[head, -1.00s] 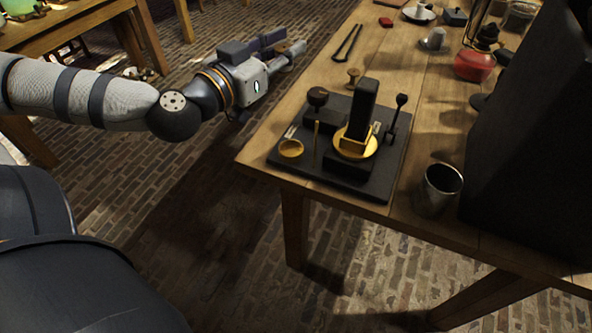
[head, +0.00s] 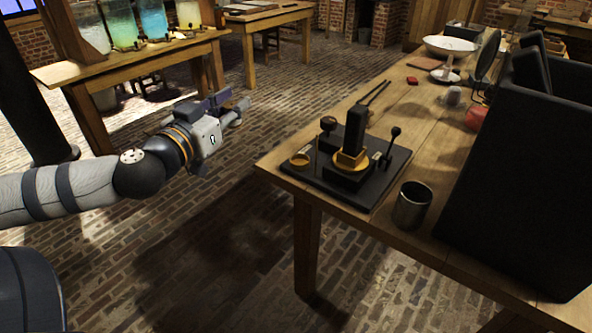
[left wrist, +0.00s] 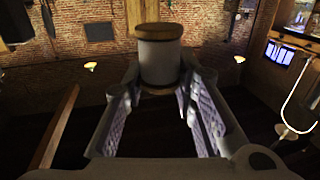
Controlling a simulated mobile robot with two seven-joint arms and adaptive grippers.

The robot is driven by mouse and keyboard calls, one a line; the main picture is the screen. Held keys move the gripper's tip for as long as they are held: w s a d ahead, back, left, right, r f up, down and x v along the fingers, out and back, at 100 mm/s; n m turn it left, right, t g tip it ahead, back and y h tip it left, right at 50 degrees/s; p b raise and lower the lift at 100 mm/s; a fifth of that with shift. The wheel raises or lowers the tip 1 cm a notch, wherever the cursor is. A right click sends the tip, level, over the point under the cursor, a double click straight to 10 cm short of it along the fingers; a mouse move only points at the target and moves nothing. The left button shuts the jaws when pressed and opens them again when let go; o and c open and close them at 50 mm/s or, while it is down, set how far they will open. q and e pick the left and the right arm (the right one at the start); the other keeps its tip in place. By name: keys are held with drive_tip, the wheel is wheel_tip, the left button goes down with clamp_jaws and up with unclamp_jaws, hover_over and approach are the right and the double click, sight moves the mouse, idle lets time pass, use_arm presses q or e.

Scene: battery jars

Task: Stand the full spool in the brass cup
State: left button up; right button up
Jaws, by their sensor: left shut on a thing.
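My left gripper (head: 236,108) is shut on the spool (left wrist: 160,58), held in the air left of the workbench. In the left wrist view the spool has pale grey winding between two wooden ends and stands between the fingertips. In the head view the spool is small and hard to make out. A shallow brass cup (head: 300,160) sits on the front left of a black base (head: 370,194) on the bench. The gripper is apart from the cup, to its upper left in the picture. My right gripper is not in view.
The base carries a black upright block (head: 355,130) in a brass fitting, a dark knob (head: 328,123) and a lever (head: 392,142). A metal beaker (head: 412,206) stands right of it, before a large black case (head: 520,190). Floor is open between arm and bench.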

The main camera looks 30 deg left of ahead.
use_arm(q)
drive_tip(key=w+d+f+b, duration=0.1)
drive_tip(key=w+d+f, duration=0.1)
drive_tip(key=w+f, duration=0.1)
drive_tip(key=w+d+f+b, duration=0.2)
drive_tip(key=w+d+f, duration=0.1)
drive_tip(key=w+d+f+b, duration=0.1)
drive_tip(key=w+d+f, duration=0.1)
drive_tip(key=w+f, duration=0.1)
drive_tip(key=shift+w+d+f, duration=0.25)
drive_tip(key=shift+w+d+f+b, duration=0.2)
drive_tip(key=shift+w+d+b, duration=0.15)
drive_tip(key=shift+w, duration=0.1)
drive_tip(key=f, duration=0.1)
drive_tip(key=f+b, duration=0.1)
drive_tip(key=f, duration=0.1)
drive_tip(key=shift+w+d+f, duration=0.2)
drive_tip(key=shift+w+f, duration=0.05)
drive_tip(key=shift+f, duration=0.05)
drive_tip(key=shift+r, duration=0.3)
drive_tip(key=shift+f, duration=0.25)
drive_tip(key=o, duration=0.7)
drive_tip(key=shift+c, duration=0.2)
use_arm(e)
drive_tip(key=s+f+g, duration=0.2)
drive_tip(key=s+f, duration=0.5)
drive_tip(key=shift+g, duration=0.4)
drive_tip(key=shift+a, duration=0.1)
